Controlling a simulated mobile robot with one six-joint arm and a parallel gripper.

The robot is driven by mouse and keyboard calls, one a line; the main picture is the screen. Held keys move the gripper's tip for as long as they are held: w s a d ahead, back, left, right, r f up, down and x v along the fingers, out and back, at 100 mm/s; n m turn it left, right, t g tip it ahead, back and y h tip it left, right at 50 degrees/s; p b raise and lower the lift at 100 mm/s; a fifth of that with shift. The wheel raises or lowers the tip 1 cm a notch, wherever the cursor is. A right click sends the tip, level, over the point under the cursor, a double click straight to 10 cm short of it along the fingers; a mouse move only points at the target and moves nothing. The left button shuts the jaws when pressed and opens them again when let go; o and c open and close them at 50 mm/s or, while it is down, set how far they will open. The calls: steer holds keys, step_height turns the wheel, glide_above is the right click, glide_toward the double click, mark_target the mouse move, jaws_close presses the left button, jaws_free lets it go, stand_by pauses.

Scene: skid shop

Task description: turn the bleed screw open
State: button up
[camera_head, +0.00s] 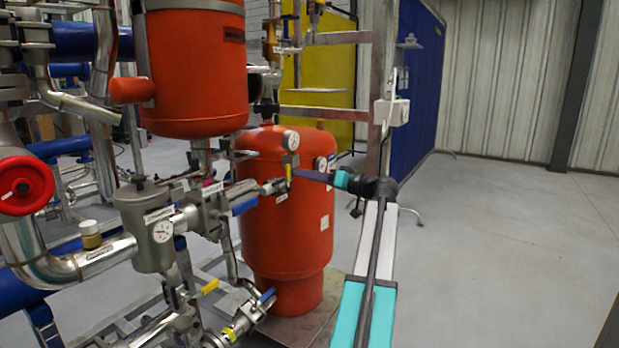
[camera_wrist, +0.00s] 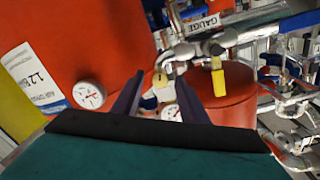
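My gripper (camera_wrist: 161,79) is open, its two dark fingers apart with a gap between them. A small round brass-coloured piece (camera_wrist: 160,80) shows in that gap in the wrist view; it looks like the bleed screw, but I cannot confirm it. I cannot tell whether the fingertips reach around it or stop short; no contact is visible. In the head view my gripper (camera_head: 297,171) reaches left to the pipe fitting beside a gauge (camera_head: 291,140) in front of the red tank (camera_head: 285,215). The screw cannot be made out there.
A yellow valve handle (camera_wrist: 218,78) sits close right of my gripper in the wrist view, below a "GAUGE" label (camera_wrist: 202,25). Another dial (camera_wrist: 89,94) is left of the fingers. Pipes and a blue-handled valve (camera_head: 244,206) crowd the left; open floor (camera_head: 510,240) lies right.

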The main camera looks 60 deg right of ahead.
steer(key=s+p, duration=0.3)
steer(key=s, duration=1)
steer(key=shift+s+a, duration=0.2)
steer(key=shift+s, duration=0.2)
steer(key=shift+s, duration=0.1)
